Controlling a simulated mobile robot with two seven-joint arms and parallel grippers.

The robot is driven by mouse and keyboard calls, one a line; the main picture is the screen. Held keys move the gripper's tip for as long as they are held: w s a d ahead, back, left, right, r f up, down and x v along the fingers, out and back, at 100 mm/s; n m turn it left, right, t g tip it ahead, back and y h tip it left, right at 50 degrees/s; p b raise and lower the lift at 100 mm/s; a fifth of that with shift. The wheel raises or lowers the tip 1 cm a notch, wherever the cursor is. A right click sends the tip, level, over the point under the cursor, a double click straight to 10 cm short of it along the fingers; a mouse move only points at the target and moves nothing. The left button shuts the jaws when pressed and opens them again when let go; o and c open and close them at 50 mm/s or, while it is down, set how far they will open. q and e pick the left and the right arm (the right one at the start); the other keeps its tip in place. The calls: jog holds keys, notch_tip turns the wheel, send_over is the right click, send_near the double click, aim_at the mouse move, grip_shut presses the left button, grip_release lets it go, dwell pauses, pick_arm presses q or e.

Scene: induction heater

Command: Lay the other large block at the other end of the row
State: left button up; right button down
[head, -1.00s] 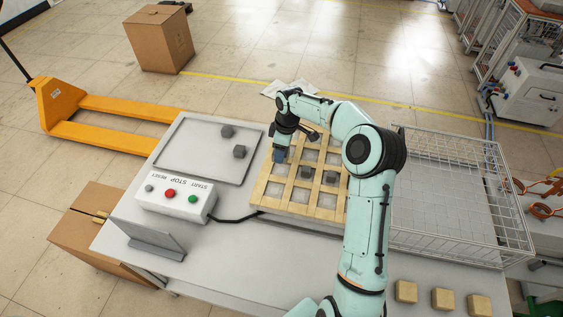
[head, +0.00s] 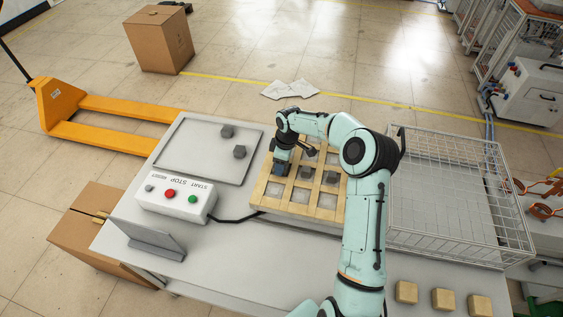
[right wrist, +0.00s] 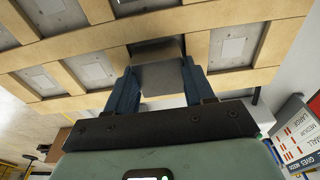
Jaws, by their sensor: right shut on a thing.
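My right gripper (head: 281,168) is shut on a large grey block and is low over the left end of the middle row of the wooden grid (head: 297,209). In the right wrist view the large grey block (right wrist: 158,76) sits between the two blue fingers (right wrist: 158,88), overlapping one compartment. I cannot tell whether it touches the bottom. My left gripper is out of view.
A grey tray (head: 190,168) at the left holds two dark blocks (head: 227,131) (head: 239,152). The button box (head: 175,198) stands in front of it. A wire basket (head: 450,257) is at the right. Three light wooden blocks (head: 443,299) lie at the lower right.

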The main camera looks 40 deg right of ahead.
jog(key=shift+c, duration=2.1)
grip_release()
jog(key=shift+r, duration=0.1)
notch_tip(320, 180, up, 12)
jog(key=s+d, duration=0.1)
jog(key=shift+s, duration=0.15)
jog(key=shift+a, duration=0.1)
